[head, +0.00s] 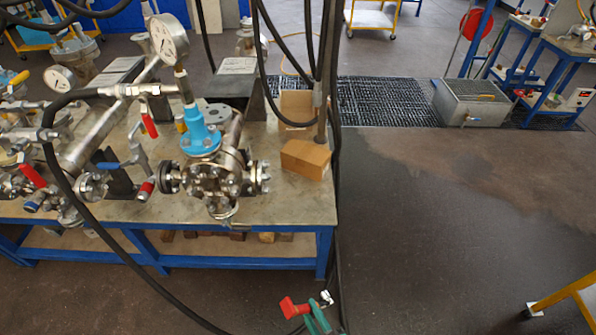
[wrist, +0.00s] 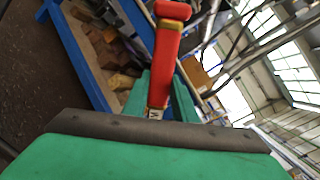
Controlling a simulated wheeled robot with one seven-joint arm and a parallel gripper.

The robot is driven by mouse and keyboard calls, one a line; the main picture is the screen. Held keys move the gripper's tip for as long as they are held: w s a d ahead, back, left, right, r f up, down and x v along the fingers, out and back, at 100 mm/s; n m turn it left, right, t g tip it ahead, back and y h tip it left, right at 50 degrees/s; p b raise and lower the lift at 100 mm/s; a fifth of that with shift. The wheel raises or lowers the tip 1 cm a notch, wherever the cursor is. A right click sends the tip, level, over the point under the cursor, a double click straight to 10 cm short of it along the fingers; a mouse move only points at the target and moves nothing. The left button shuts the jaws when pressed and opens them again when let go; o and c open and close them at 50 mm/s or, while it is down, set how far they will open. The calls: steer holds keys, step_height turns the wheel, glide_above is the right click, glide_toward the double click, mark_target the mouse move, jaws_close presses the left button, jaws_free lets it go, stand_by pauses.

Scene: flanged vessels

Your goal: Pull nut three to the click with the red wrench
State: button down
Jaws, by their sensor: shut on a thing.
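My green gripper (head: 312,308) is at the bottom of the head view, in front of the bench and apart from it. It is shut on the red wrench (head: 292,307); a small silver end shows to the right of the fingers. In the wrist view the wrench's red handle (wrist: 167,50) stands up between the green fingers (wrist: 160,95). The flanged vessel (head: 214,180), a steel body with bolted flanges and a light-blue neck, stands on the bench. Nuts ring its flanges, but no numbers can be read, so I cannot tell which is nut three.
The bench (head: 280,205) has a blue frame and a lower shelf with blocks. A cardboard box (head: 306,158) sits at its right end. Black hoses hang near that end and beside my gripper. Pipework with gauges and red-handled valves fills the left.

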steer(key=shift+s+a+m+t+h, duration=0.3)
steer(key=shift+a+m+h, duration=0.1)
steer(key=shift+a+h, duration=0.15)
steer(key=shift+w+a+m+h, duration=0.15)
steer(key=shift+a+m+h, duration=0.25)
steer(key=shift+a+h, duration=0.2)
steer(key=shift+w+a+r+m+t+h, duration=0.2)
steer(key=shift+w+a+m+t+h, duration=0.1)
steer(key=shift+t+h, duration=0.15)
steer(key=w+a+r+m+h, duration=0.1)
steer(key=w+r+m+h, duration=0.2)
steer(key=w+r+h, duration=0.2)
steer(key=shift+w+r, duration=0.7)
steer(key=shift+w, duration=0.8)
steer(key=shift+a+t, duration=0.1)
steer(key=shift+t, duration=0.15)
